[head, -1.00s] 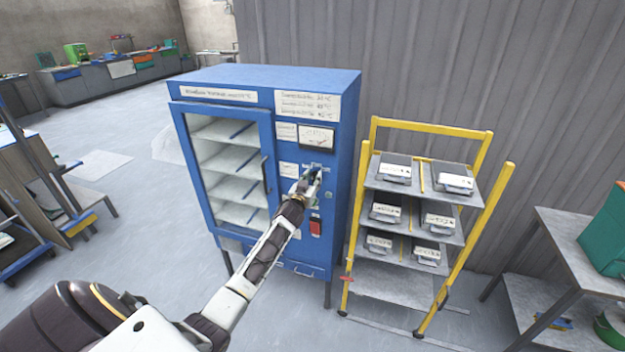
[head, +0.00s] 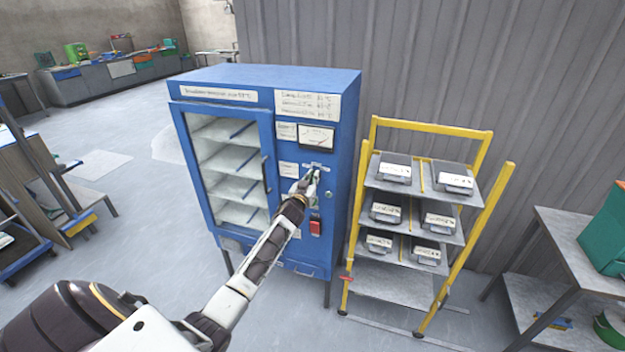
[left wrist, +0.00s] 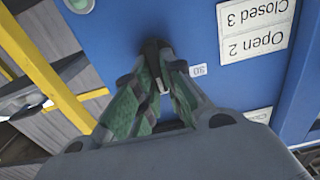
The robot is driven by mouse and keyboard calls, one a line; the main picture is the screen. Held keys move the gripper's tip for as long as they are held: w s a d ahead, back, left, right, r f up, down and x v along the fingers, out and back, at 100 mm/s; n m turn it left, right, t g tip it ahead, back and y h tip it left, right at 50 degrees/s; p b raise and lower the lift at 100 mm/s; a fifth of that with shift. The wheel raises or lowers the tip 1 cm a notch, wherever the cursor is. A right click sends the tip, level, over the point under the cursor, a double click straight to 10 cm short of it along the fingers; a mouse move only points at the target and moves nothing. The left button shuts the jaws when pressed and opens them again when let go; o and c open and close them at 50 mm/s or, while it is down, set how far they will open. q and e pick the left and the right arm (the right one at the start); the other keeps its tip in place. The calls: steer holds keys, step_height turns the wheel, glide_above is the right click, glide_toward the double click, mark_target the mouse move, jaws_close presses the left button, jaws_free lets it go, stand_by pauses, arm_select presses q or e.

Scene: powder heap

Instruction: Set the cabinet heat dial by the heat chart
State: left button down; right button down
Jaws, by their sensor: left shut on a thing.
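The blue cabinet (head: 345,110) stands in the middle of the head view with its glass door (head: 222,160) shut. The heat chart (head: 307,104) is the white label with several lines at its top right; its small print is hard to read. My left gripper (head: 313,176) is at the cabinet's control panel. In the left wrist view its fingers (left wrist: 155,75) are shut on the dark heat dial (left wrist: 153,48), which they mostly cover. A small label by the dial (left wrist: 198,71) reads 30, upside down. My right gripper is out of view.
A meter (head: 316,137) sits above the dial and a red switch (head: 315,227) below it. A yellow-framed rack (head: 432,128) with several labelled boxes stands close at the right. A grey table (head: 565,232) is further right. Open floor lies at the left.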

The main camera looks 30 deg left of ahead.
arm_select(q)
steer(key=shift+m, duration=0.3)
steer(key=m, duration=0.5)
steer(key=d+m+b, duration=0.1)
steer(key=m, duration=0.2)
steer(key=shift+w+f, duration=0.1)
steer(key=shift+f, duration=0.1)
steer(key=shift+m, duration=0.3)
steer(key=c, duration=1.5)
jaws_free()
steer(key=shift+v, duration=5.95)
